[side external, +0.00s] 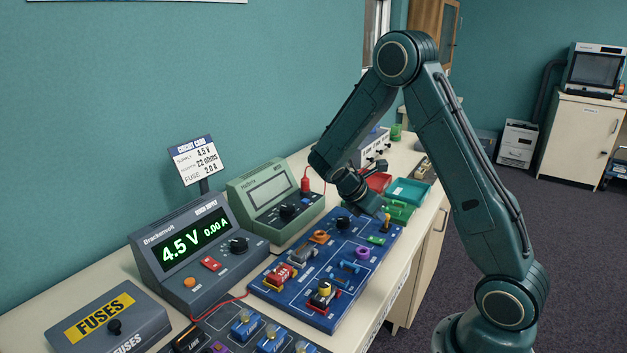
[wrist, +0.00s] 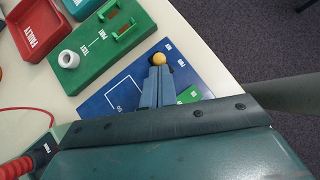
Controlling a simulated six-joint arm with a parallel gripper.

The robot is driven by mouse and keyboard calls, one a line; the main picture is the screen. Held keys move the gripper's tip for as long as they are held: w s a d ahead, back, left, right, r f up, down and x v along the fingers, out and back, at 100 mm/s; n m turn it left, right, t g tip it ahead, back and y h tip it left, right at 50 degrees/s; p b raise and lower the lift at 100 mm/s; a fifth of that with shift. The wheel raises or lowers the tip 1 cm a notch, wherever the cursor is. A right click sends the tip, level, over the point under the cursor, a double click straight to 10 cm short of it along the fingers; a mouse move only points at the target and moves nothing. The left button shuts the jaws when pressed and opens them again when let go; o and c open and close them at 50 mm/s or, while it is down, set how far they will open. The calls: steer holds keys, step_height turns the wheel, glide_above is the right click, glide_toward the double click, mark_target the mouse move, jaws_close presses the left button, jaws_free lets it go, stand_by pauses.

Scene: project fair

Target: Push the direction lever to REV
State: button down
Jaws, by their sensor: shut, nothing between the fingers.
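The direction lever (side external: 387,223) is a small upright yellow-orange handle at the far right corner of the blue board (side external: 262,291), beside a small green patch. In the wrist view its round yellow knob (wrist: 159,59) shows just beyond my fingertips. My gripper (side external: 382,212) is shut and empty, pointing down at the lever; its closed fingers also show in the wrist view (wrist: 158,72). The tips are at or very close to the knob; I cannot tell whether they touch.
A grey power supply (side external: 190,250) reads 4.5 V and 0.00 A. A green meter (side external: 275,199) stands behind the board.

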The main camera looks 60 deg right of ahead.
steer(key=shift+d+r+y, duration=0.25)
steer(key=shift+d+y, duration=0.35)
steer(key=shift+y, duration=0.4)
steer(key=shift+r, duration=0.2)
steer(key=shift+r, duration=0.6)
